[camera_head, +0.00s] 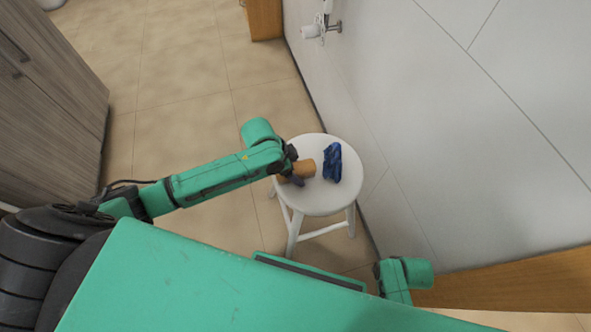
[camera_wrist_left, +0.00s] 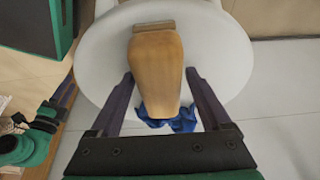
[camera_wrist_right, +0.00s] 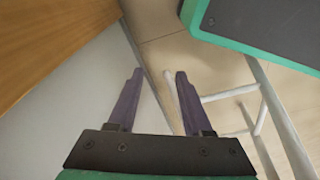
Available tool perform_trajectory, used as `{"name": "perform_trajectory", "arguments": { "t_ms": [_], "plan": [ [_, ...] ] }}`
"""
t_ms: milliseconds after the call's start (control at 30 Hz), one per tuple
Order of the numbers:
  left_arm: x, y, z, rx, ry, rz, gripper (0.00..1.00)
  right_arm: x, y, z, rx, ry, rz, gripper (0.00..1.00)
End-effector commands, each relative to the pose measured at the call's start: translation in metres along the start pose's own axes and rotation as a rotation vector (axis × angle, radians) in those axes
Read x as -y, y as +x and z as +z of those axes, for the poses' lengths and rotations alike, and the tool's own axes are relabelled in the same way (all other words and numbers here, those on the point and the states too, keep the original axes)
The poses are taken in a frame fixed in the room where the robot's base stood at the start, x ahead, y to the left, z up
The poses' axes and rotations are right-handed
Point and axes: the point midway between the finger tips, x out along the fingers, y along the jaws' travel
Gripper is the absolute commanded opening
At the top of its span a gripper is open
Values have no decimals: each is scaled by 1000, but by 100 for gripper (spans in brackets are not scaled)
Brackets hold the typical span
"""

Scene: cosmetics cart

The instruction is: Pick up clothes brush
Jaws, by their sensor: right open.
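The clothes brush (camera_head: 306,169), with a tan wooden body, lies on the round white stool (camera_head: 322,203) beside a crumpled dark blue cloth (camera_head: 332,162). My left gripper (camera_head: 293,170) is at the stool's left side, over the near end of the brush. In the left wrist view, the brush (camera_wrist_left: 158,75) lies between the spread fingers of my left gripper (camera_wrist_left: 159,76). I cannot tell whether either finger touches it. In the right wrist view, my right gripper (camera_wrist_right: 158,74) is open and empty, away from the brush, with stool legs (camera_wrist_right: 275,105) to its right.
The white wall (camera_head: 460,130) stands close to the stool's right side. A white wall fixture (camera_head: 320,28) is above and behind it. A wooden cabinet (camera_head: 45,95) stands at far left. Tiled floor (camera_head: 180,90) between cabinet and stool is clear.

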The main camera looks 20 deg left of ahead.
Motion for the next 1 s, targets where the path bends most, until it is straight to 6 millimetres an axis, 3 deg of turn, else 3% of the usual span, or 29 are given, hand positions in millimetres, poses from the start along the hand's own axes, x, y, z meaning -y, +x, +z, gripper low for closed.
{"name": "perform_trajectory", "arguments": {
  "t_ms": [33, 167, 200, 567, 667, 1000],
  "plan": [
    [0, 0, 0, 0, 0, 0, 57, 0, 0, 0, 0, 0, 0, 50],
    [0, 0, 0, 0, 0, 0, 7, 0, 0, 0, 0, 0, 0, 50],
    [0, 0, 0, 0, 0, 0, 0, 0, 0, 0, 0, 0, 0, 50],
    [0, -2, -1, -2, 1, -1, 0, 0, 9, 1, 0, 0, 0, 50],
    [0, -25, -11, -3, 2, -1, 0, -3, 12, 11, 8, 1, 5, 50],
    [1, -144, -61, -4, 3, -3, 0, -10, 43, 79, 23, -28, 16, 50]
  ]
}}
